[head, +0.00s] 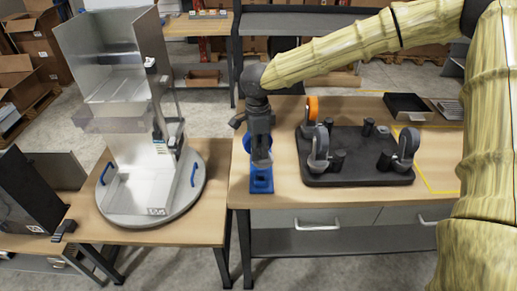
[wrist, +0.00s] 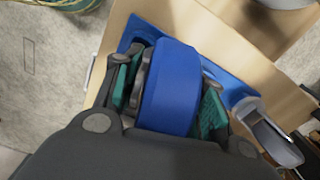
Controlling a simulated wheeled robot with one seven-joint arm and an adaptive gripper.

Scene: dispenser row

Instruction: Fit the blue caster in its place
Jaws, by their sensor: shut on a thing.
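My gripper (head: 261,158) points down at the left end of the right-hand workbench. It is shut on the blue caster (wrist: 172,88), whose wide blue wheel sits between the green-padded fingers in the wrist view. In the head view the caster (head: 248,143) is mostly hidden behind my gripper. A blue holder (head: 261,184) lies on the bench directly below; its edge also shows under the wheel in the wrist view (wrist: 143,30). I cannot tell whether the caster touches the holder.
A steel dispenser (head: 150,180) on a round turntable stands on the left bench. A black open tray (head: 408,107) lies at the back right, near yellow tape lines. My arm spans above the right bench. Bare wood shows between holder and plate.

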